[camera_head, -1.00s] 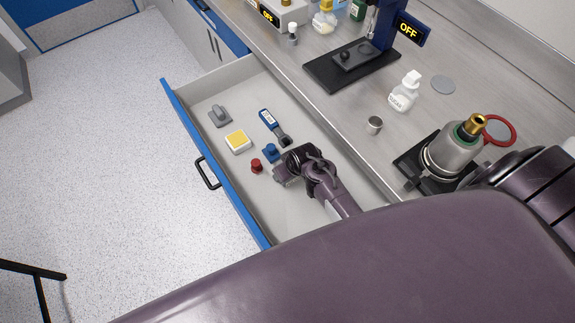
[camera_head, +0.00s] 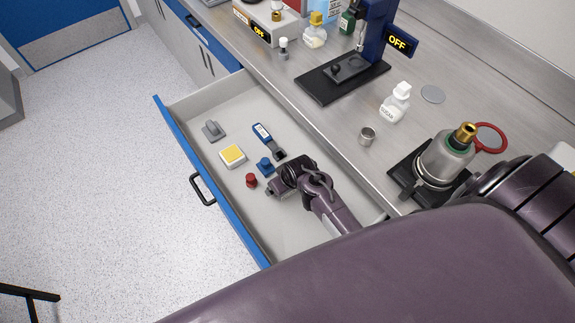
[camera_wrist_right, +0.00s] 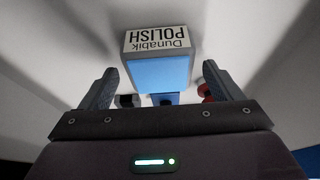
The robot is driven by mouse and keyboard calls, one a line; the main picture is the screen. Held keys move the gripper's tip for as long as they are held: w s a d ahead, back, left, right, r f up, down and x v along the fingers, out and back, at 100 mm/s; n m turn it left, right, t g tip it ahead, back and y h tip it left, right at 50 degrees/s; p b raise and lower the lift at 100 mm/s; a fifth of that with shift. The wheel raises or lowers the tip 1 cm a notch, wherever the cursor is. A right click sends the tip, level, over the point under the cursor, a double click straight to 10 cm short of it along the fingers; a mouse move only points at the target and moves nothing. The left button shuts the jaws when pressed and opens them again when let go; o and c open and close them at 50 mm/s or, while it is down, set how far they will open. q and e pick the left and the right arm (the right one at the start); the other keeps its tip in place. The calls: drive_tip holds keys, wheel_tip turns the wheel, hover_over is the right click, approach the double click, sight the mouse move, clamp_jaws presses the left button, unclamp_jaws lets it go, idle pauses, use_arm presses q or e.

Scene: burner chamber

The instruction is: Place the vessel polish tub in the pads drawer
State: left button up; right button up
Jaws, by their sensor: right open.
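The polish tub (camera_wrist_right: 158,47) shows in the right wrist view, with a blue face and a white label reading "Dunabik POLISH", upside down in the picture. It lies between the lines of my right gripper's two fingers (camera_wrist_right: 158,80), with a gap on each side. My right gripper also shows in the head view (camera_head: 279,189), low inside the open pads drawer (camera_head: 180,130). It is open and holds nothing. My left gripper is not in view.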

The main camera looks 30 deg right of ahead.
drive_tip(key=v, duration=1)
drive_tip(key=shift+r, duration=0.4)
drive_tip(key=shift+s, duration=0.15)
